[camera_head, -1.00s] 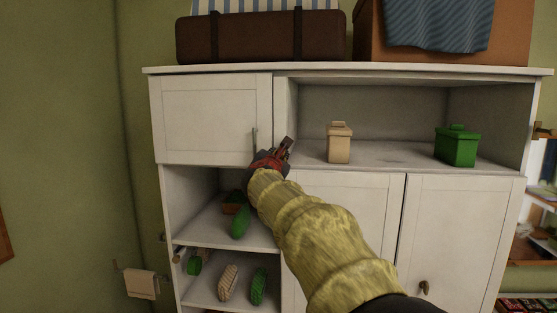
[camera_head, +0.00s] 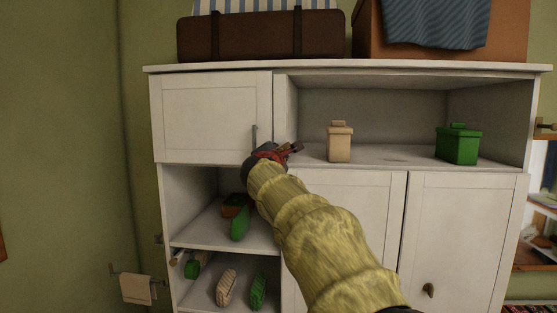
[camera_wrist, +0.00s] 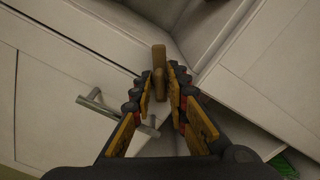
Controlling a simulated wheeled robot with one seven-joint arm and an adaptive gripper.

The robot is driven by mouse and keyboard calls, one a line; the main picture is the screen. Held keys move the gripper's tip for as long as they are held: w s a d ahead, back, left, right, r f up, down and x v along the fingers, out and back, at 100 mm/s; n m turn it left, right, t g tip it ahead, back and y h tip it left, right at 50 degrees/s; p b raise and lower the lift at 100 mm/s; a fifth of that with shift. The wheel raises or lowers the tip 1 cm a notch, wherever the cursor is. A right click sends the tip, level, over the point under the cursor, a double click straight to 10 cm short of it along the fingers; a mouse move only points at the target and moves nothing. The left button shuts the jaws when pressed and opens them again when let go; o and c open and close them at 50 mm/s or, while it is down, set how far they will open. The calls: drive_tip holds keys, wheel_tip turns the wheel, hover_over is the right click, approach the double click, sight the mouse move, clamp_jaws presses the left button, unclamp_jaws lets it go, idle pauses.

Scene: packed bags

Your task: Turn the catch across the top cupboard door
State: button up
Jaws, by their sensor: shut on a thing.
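The white top cupboard door (camera_head: 205,115) is closed at the upper left, with a metal bar handle (camera_head: 255,137) near its right edge. In the wrist view the handle (camera_wrist: 112,108) is left of my gripper. A small brown wooden catch (camera_wrist: 159,57) stands at the door's edge, between the fingers of my gripper (camera_wrist: 163,78). My gripper is shut on the catch, whose lower part is partly hidden by the fingers. In the head view my gripper (camera_head: 291,149) is at the door's lower right corner, and the catch cannot be made out there.
An open shelf right of the door holds a beige bin (camera_head: 340,143) and a green bin (camera_head: 458,146). Open shelves below hold several green and tan items. A brown suitcase (camera_head: 262,36) lies on top. Lower white doors (camera_head: 455,235) are closed.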

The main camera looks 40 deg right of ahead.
drive_tip(key=shift+f+m, duration=0.15)
drive_tip(key=shift+m, duration=0.25)
drive_tip(key=shift+b, duration=0.5)
drive_tip(key=shift+f+m+b, duration=0.2)
drive_tip(key=shift+m+b, duration=0.8)
drive_tip(key=shift+m, duration=0.2)
drive_tip(key=shift+w+r+m+b, duration=0.1)
drive_tip(key=shift+m+b, duration=1.4)
drive_tip(key=shift+m, duration=0.3)
drive_tip(key=o, duration=0.8)
drive_tip(key=shift+r, duration=0.1)
drive_tip(key=shift+o, duration=0.6)
drive_tip(key=shift+r, duration=0.1)
